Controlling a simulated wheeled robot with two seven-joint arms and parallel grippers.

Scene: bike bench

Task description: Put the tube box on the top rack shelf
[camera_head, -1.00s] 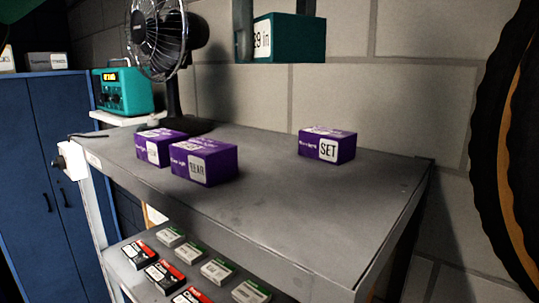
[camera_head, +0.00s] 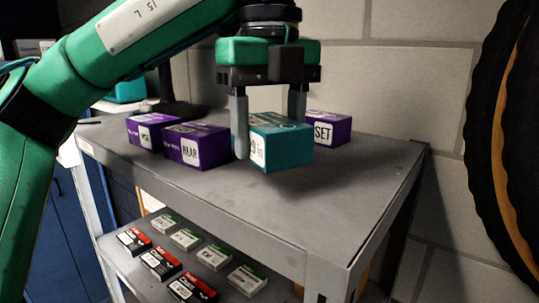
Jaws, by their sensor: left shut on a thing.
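The tube box is a teal box (camera_head: 287,148) with a white label, partly covered by a finger. My left gripper (camera_head: 268,128) comes down from above and is shut on it, one finger on each side. The box is over the middle of the grey top rack shelf (camera_head: 330,195); a dark shadow lies under it, and I cannot tell for sure whether its base touches the shelf. My right gripper is not in view.
Purple boxes stand on the top shelf: two at left (camera_head: 197,146) (camera_head: 148,130), close beside the held box, and one marked SET (camera_head: 329,127) behind it at right. The front and right of the shelf are clear. Small red-black and green-white boxes (camera_head: 247,279) lie on the lower shelf.

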